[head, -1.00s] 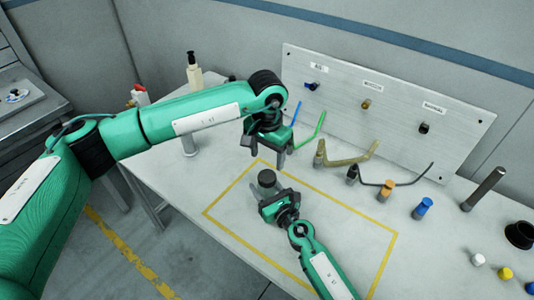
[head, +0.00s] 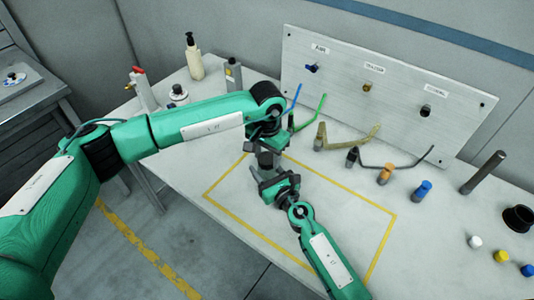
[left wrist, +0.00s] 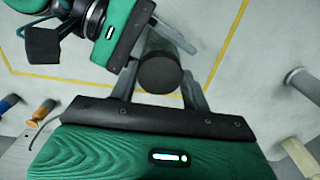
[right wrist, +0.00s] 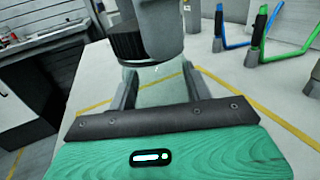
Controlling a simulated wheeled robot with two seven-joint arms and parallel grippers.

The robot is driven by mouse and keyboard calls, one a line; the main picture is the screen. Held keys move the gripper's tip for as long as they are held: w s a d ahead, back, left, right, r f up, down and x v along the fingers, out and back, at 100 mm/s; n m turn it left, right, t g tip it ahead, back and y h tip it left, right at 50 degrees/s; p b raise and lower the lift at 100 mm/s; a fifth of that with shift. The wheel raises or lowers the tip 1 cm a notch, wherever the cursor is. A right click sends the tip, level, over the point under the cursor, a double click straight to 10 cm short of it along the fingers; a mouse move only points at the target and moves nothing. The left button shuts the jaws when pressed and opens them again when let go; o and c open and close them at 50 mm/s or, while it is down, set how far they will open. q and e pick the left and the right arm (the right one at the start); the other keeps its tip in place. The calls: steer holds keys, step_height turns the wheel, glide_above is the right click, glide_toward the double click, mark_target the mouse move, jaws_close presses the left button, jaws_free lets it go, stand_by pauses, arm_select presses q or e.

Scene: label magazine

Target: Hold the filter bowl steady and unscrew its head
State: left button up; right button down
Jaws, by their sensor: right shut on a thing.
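The filter bowl (right wrist: 155,92) is clear and upright on the table, between the fingers of my right gripper (head: 268,187). My right gripper is shut on it from the front, and it shows in the right wrist view (right wrist: 155,80). The dark, ribbed filter head (left wrist: 160,72) sits on top of the bowl. My left gripper (head: 266,164) is above, pointing down, with its fingers on either side of the head. In the left wrist view (left wrist: 160,85) narrow gaps show beside the head, so it looks open. A left finger hides part of the head in the right wrist view.
A white panel (head: 400,122) with labelled pegs stands at the back. Blue (head: 292,103) and green (head: 312,117) bent handles stand close behind my left gripper. Small coloured knobs lie at the right. The yellow-outlined area's right part is clear.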

arm_select(q)
steer(key=c, duration=0.4)
